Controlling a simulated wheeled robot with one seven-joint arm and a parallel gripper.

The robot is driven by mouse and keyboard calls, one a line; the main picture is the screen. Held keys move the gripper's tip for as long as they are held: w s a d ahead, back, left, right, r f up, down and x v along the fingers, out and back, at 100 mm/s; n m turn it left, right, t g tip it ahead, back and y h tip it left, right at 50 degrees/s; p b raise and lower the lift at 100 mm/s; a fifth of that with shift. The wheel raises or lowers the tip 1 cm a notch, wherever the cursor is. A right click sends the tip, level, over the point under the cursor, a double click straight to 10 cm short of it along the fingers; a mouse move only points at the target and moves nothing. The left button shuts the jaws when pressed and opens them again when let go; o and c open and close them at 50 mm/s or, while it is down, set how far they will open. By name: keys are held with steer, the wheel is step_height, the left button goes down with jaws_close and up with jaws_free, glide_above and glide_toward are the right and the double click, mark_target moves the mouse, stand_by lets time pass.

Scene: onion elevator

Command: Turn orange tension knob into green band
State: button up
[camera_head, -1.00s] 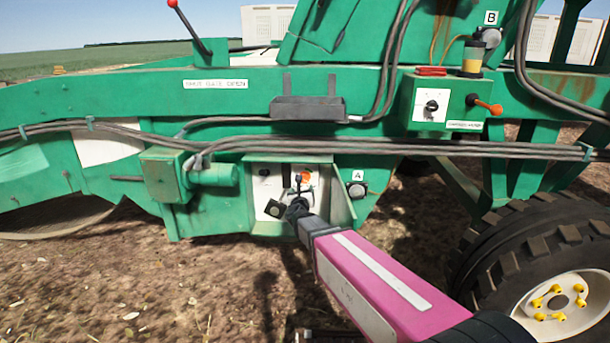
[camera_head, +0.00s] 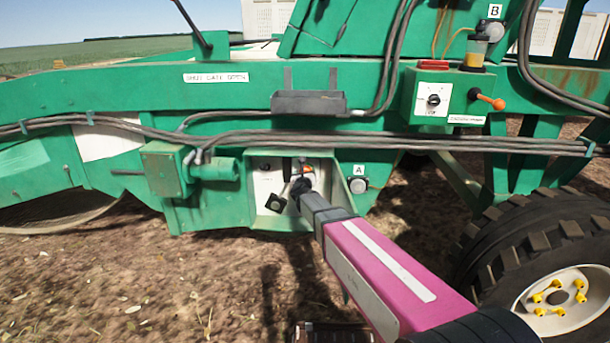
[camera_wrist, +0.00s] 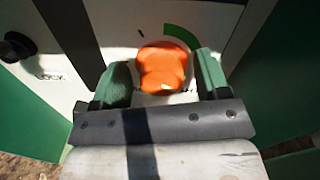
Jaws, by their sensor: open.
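The orange tension knob (camera_wrist: 162,68) is on a white panel inside a recessed green box. The green band (camera_wrist: 182,36) is an arc on the panel, above and to the right of the knob in the wrist view. My gripper (camera_wrist: 163,82) is open, one green-padded finger on each side of the knob, with visible gaps between fingers and knob in the picture. Whether either finger touches it I cannot tell. In the head view my gripper (camera_head: 301,188) reaches into the box and hides most of the knob. The knob's pointer is not clearly visible.
A black knob marked LOCK (camera_wrist: 17,47) is left on the panel. The box's green side walls (camera_head: 343,194) stand close around my gripper. A round fitting (camera_head: 358,185) under label A is to the right. Cables (camera_head: 400,143) run above the box.

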steer(key=c, duration=0.9)
steer(key=shift+c, duration=0.2)
steer(key=shift+n, duration=0.3)
steer(key=n, duration=0.4)
steer(key=shift+a, duration=0.1)
steer(key=n, duration=0.4)
steer(key=shift+f+n, duration=0.1)
steer(key=shift+n, duration=0.3)
steer(key=n, duration=0.4)
steer(key=shift+a+f+n, duration=0.1)
steer(key=shift+n, duration=2.2)
steer(key=shift+f, duration=0.1)
